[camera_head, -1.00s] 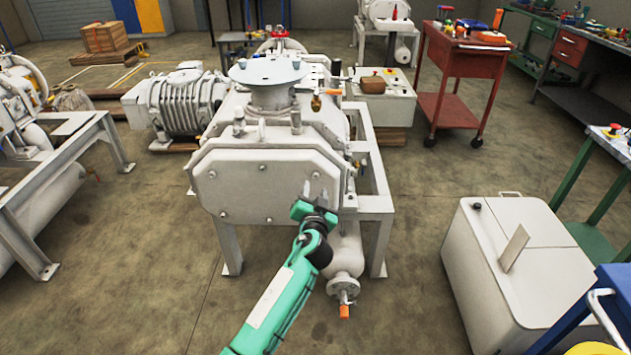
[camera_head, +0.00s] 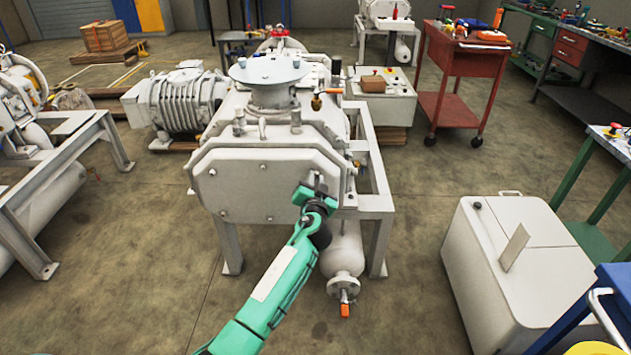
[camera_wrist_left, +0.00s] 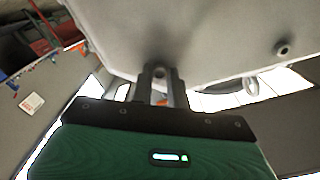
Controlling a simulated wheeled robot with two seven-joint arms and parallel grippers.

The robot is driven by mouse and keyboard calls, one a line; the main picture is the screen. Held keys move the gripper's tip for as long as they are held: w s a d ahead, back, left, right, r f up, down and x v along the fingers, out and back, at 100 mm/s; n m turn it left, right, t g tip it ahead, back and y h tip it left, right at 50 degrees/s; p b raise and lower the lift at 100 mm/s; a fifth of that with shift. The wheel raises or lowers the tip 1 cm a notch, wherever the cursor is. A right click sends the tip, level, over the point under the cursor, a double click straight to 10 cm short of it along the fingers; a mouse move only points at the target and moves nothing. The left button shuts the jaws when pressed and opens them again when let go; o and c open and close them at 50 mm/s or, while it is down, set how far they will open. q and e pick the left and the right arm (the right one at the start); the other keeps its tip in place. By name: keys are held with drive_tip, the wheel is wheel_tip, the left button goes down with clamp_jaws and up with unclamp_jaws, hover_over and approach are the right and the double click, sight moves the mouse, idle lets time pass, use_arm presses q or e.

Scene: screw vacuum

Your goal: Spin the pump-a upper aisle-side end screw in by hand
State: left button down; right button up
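Pump-a's pale end cover (camera_head: 240,190) faces me in the head view, with small screws at its corners. My left gripper (camera_head: 316,190) reaches its right side and hides part of it there. In the left wrist view the two grey fingers (camera_wrist_left: 160,82) point at the cover (camera_wrist_left: 215,30) and stand close together. A small dark screw head (camera_wrist_left: 160,72) shows between their tips, and the fingers look shut on it. How deep the screw sits is hidden. Another screw (camera_wrist_left: 282,47) sits apart on the cover to the right. My right gripper is not in view.
The pump's grey frame (camera_head: 375,205) stands right of the cover. A pipe with an orange-tipped valve (camera_head: 344,295) hangs below. A white box (camera_head: 510,270) stands at the right, a red cart (camera_head: 465,85) farther back. The floor left of my arm is clear.

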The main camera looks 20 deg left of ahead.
use_arm(q)
drive_tip(key=shift+m, duration=0.3)
drive_tip(key=m, duration=0.3)
drive_tip(key=shift+m, duration=0.4)
drive_tip(key=m+p, duration=0.1)
drive_tip(key=m, duration=0.2)
drive_tip(key=shift+r+m, duration=0.1)
drive_tip(key=shift+m, duration=0.2)
drive_tip(key=shift+m+p, duration=0.35)
drive_tip(key=shift+m, duration=0.55)
drive_tip(key=m+p, duration=0.1)
drive_tip(key=m, duration=0.2)
drive_tip(key=shift+m+p, duration=0.3)
drive_tip(key=shift+p, duration=0.05)
drive_tip(key=shift+f+m, duration=0.2)
drive_tip(key=shift+m, duration=0.6)
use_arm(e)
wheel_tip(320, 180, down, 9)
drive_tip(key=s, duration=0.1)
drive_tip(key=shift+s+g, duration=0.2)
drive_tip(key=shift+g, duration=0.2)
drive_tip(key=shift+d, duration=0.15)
use_arm(q)
drive_tip(key=shift+d, duration=0.1)
